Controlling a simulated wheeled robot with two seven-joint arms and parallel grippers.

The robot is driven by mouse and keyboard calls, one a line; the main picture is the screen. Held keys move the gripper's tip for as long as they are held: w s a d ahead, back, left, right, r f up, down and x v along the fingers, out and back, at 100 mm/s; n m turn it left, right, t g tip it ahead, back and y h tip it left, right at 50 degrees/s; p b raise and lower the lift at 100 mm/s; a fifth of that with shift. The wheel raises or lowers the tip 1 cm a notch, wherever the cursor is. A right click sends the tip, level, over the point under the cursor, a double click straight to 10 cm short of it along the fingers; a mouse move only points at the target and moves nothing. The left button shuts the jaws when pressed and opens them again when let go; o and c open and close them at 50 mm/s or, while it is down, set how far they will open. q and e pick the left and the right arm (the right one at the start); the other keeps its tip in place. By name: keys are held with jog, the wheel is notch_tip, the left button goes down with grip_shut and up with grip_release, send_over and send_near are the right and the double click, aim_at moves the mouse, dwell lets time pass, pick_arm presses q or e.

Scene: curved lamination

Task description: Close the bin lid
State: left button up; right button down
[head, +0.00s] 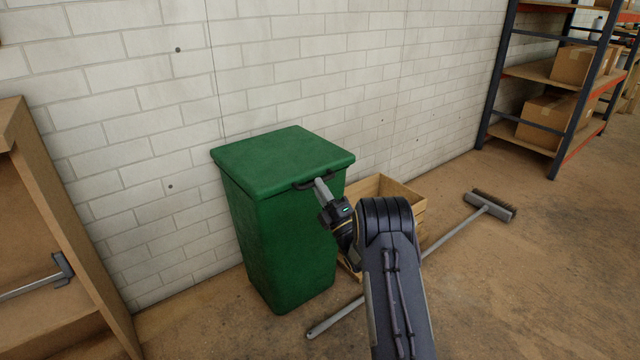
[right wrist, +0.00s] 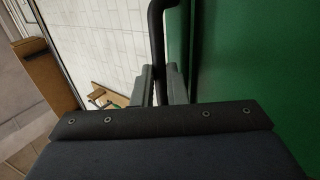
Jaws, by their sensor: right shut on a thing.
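The green bin (head: 279,250) stands upright against the white brick wall. Its green lid (head: 283,158) lies over the top of the bin, and I see no clear gap along the front edge. A dark handle (head: 301,187) sits at the lid's front right edge. My right gripper (head: 319,184) is at this handle and shut on it. In the right wrist view the dark handle bar (right wrist: 156,35) runs between the two fingers (right wrist: 161,88), beside the green surface (right wrist: 240,60). My left gripper is not in view.
A wooden crate (head: 385,187) stands right of the bin, partly behind my arm. A push broom (head: 488,206) lies on the floor, its handle passing in front of the bin. Wooden shelving (head: 30,180) is at the left. A rack (head: 545,80) with cardboard boxes stands at the back right.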

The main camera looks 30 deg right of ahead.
jog(key=shift+w+a+f+g, duration=0.1)
jog(key=shift+f+g, duration=0.05)
jog(key=shift+f, duration=0.45)
jog(key=shift+a+f+g, duration=0.1)
jog(key=shift+f+g, duration=0.05)
jog(key=shift+f, duration=0.4)
jog(key=c, duration=1.5)
grip_release()
jog(key=shift+w+f, duration=0.15)
jog(key=shift+w, duration=0.05)
jog(key=shift+o, duration=0.2)
jog(key=p+v, duration=0.2)
jog(key=v, duration=0.5)
jog(key=shift+s, duration=0.4)
jog(key=shift+d, duration=0.15)
jog(key=shift+s, duration=0.1)
